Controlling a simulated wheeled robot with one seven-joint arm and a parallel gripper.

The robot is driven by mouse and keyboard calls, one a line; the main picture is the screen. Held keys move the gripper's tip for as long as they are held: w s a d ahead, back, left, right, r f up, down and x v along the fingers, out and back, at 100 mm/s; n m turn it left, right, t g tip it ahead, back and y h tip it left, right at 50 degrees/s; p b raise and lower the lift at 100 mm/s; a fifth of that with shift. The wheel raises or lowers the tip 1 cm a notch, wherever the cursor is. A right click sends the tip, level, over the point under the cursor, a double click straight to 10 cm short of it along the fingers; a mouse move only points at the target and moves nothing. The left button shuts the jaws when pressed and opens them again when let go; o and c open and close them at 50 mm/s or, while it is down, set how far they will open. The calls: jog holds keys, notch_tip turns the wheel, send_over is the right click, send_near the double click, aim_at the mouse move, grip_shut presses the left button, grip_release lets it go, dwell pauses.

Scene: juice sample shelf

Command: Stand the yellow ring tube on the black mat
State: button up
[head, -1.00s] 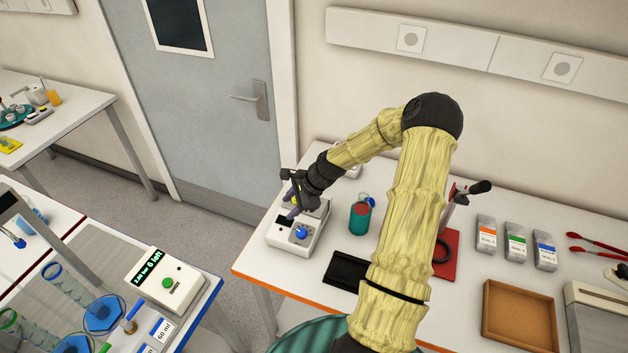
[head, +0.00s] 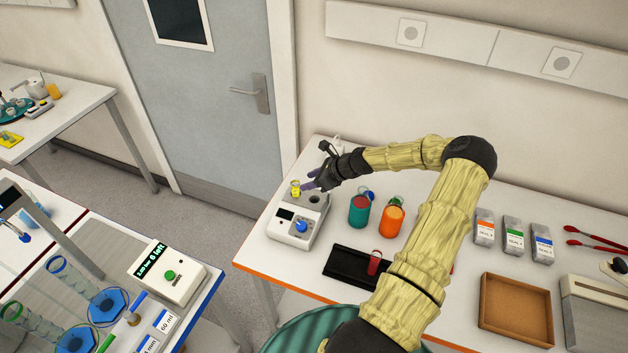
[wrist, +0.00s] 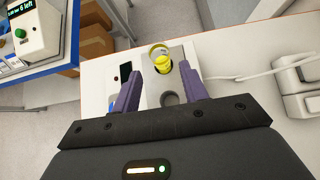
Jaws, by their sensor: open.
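The yellow ring tube (head: 296,188) stands in a socket at the back of a white device. In the wrist view its yellow ring (wrist: 159,50) shows just beyond and between the fingertips. My gripper (head: 309,186) is open, its purple fingers apart on either side of the tube's line, and it also shows in the wrist view (wrist: 160,68). I cannot tell whether a finger touches the tube. The black mat (head: 345,264) lies at the table's front, right of the device, with a small red-topped item (head: 374,262) at its right end.
The white device (head: 296,232) has a blue knob and an empty round hole beside the tube. A teal jar (head: 359,212) and an orange jar (head: 392,219) stand right of it. A brown tray (head: 516,303) is further right. The mat's left part is clear.

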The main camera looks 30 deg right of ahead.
aim_at(295, 185)
jog(key=b+x, duration=0.3)
jog(key=x, duration=0.4)
jog(key=shift+w+a+f, duration=0.15)
jog(key=shift+w+f, duration=0.05)
jog(key=shift+f, duration=0.05)
jog(key=shift+r, duration=0.1)
grip_shut()
